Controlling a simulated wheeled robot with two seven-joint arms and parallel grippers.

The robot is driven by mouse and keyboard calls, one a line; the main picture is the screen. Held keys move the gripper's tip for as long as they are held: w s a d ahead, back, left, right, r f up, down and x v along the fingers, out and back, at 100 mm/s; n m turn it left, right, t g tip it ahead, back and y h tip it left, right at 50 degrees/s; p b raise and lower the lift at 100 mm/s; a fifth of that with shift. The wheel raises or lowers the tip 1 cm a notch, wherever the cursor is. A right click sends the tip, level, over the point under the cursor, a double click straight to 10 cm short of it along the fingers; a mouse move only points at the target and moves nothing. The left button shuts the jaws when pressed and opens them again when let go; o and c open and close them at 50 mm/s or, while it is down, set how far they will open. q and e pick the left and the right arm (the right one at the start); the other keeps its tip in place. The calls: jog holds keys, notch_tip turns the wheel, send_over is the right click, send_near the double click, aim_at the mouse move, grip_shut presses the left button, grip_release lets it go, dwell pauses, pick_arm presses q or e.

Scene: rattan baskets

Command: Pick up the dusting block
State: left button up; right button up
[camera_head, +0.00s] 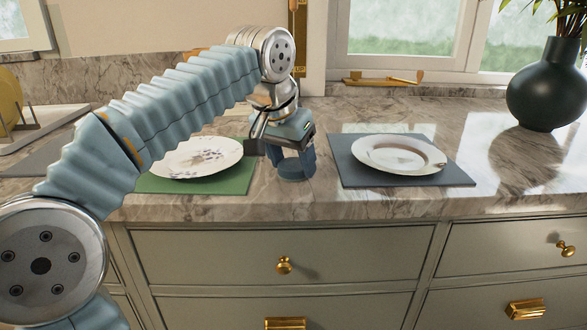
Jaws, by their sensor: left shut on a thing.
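My left arm reaches in from the left, and my left gripper (283,147) points down over the marble counter, between the two plates. It is shut on a small blue thing, which looks like the dusting block (296,170). The block sits low, at or just above the counter; I cannot tell whether it touches. The gripper hides its upper part. My right gripper is not in view.
A patterned plate (195,158) on a green mat (222,183) lies left of the gripper, partly behind my arm. A white plate (397,155) on a grey mat (450,177) lies right. A dark vase (546,88) stands far right. The right counter is mostly clear.

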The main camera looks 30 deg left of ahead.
aim_at(298, 161)
pick_arm(q)
jog(key=shift+r, duration=0.15)
jog(key=shift+r, duration=0.25)
notch_tip(298, 161, up, 3)
jog(key=shift+f, duration=0.15)
jog(key=s+d+r, duration=0.8)
jog(key=s+r, duration=0.1)
jog(key=s, duration=0.2)
jog(key=shift+d+r, duration=0.3)
